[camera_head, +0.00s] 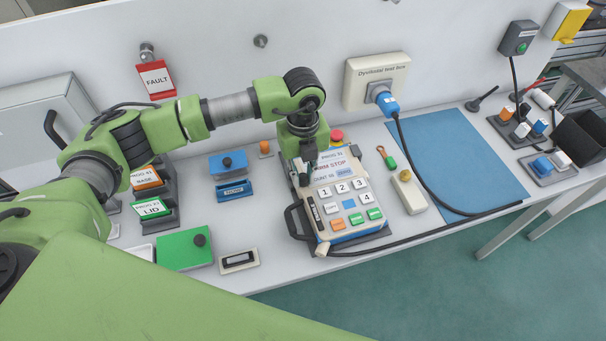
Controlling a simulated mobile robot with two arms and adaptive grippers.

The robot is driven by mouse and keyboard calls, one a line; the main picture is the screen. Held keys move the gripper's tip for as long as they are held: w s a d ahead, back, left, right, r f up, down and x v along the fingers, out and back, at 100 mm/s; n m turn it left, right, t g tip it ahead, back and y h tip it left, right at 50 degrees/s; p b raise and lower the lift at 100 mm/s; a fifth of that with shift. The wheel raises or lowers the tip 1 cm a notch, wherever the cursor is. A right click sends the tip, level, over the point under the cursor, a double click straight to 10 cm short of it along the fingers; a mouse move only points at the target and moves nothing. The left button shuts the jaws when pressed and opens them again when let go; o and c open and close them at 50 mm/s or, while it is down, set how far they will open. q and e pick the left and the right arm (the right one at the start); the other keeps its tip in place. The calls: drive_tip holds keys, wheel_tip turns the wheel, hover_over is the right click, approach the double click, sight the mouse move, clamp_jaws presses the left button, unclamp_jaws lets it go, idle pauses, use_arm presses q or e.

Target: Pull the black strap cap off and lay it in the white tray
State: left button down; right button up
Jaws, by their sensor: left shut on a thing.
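My left gripper (306,178) reaches down from above onto the upper left part of a white and blue handheld pendant (352,198) with several buttons. It is shut on a small dark thing there, which fits the black strap cap, but the fingers and the wrist hide most of it. A black strap (290,222) loops out at the pendant's left side. A white tray (140,252) shows only in part at the left, behind my own arm. My right gripper is not in view.
A green box (184,249) and a small white-framed block (239,261) stand left of the pendant. A beige block (409,192) and a black cable (430,229) lie right of it. A blue mat (440,150) is mostly clear. Card holders (150,208) stand near my arm.

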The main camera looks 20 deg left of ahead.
sight(303, 176)
use_arm(q)
drive_tip(key=shift+r+p, duration=1)
drive_tip(key=shift+r, duration=0.8)
